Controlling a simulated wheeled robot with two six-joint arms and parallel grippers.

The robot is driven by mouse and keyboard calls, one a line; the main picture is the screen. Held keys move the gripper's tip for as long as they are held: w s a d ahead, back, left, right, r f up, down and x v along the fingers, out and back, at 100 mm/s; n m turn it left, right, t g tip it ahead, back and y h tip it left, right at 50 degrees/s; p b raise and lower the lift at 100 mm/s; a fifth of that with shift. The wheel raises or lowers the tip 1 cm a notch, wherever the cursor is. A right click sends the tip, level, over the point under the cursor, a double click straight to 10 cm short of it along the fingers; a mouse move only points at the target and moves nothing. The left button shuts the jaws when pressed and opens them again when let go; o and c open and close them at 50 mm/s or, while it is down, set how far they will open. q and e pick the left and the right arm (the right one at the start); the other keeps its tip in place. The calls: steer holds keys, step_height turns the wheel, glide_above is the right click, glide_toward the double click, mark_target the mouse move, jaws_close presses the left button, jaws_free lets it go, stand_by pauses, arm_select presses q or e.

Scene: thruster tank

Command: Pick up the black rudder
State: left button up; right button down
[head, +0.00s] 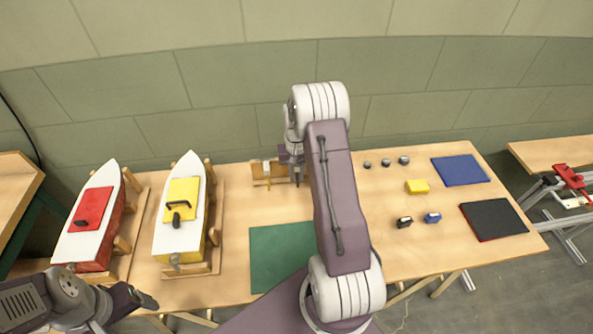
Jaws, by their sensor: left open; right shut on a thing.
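A small wooden rack (256,169) stands at the back of the table, with a yellow rudder (268,173) on it. My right gripper (294,165) is at the right end of this rack, pointing down, shut on a thin dark piece that looks like the black rudder (297,178). The gripper and arm hide most of this piece, and I cannot tell whether it still touches the rack. My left gripper (148,301) is open and empty at the lower left, in front of the boats and far from the rack.
A red-and-white boat (93,215) and a yellow-and-white boat (181,210) sit in wooden cradles on the left. A green mat (275,262) lies mid-table. At right are blue (461,170) and black (494,218) mats, a yellow block (417,187) and several small parts.

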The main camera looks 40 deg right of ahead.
step_height(320, 180, up, 4)
steer(key=shift+s+r, duration=0.1)
steer(key=shift+r, duration=0.15)
steer(key=s+a+r, duration=0.1)
steer(key=s+r, duration=0.5)
steer(key=s, duration=0.5)
steer(key=shift+s+a+r+b, duration=0.15)
steer(key=shift+a+r+b, duration=0.1)
steer(key=shift+b, duration=0.15)
